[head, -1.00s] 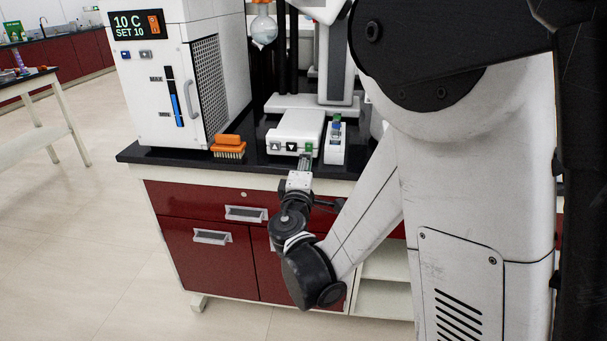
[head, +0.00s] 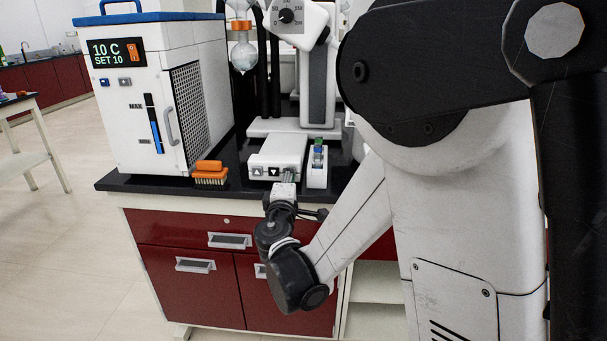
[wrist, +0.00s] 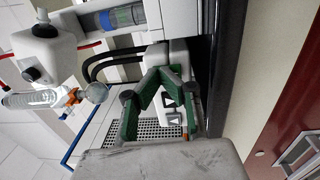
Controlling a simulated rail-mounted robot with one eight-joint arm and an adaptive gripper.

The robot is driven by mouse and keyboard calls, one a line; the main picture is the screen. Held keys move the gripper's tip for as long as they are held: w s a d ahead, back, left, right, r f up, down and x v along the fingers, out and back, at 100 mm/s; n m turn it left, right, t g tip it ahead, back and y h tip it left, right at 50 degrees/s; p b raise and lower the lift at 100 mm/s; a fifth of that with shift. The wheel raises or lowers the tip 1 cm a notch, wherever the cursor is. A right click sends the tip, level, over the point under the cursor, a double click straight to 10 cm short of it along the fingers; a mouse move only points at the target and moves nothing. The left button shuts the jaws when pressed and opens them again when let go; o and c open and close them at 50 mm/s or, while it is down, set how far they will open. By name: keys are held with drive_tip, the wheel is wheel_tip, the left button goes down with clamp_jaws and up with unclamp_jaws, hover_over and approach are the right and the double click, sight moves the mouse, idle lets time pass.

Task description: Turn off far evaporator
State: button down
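The evaporator (head: 318,85) stands on the black bench, with a round flask (head: 243,57) hanging at its left. Its low white base (head: 276,158) has up and down arrow buttons (head: 265,172) on the front face. The arrow buttons also show in the wrist view (wrist: 171,107), between my green fingers. My gripper (head: 286,178) is in front of the base's right front, just right of the down arrow. Its fingertips (wrist: 163,72) come together and hold nothing visible. The gripper hides the front face right of the arrows; contact cannot be told.
A white chiller (head: 150,100) reading 10 C stands at the left. An orange brush (head: 210,173) lies between it and the base. A small white holder with coloured tops (head: 317,168) stands close at the right. Red drawers (head: 190,235) are below the bench edge.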

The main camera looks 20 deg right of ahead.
drive_tip(key=shift+d+r, duration=0.1)
drive_tip(key=shift+d, duration=0.25)
drive_tip(key=shift+a, duration=0.2)
drive_tip(key=shift+s+a, duration=0.1)
drive_tip(key=shift+s, duration=0.1)
drive_tip(key=r+p+v, duration=0.1)
drive_tip(key=r+v, duration=0.1)
drive_tip(key=v, duration=1.1)
drive_tip(key=shift+s+r, duration=0.2)
drive_tip(key=shift+s, duration=0.05)
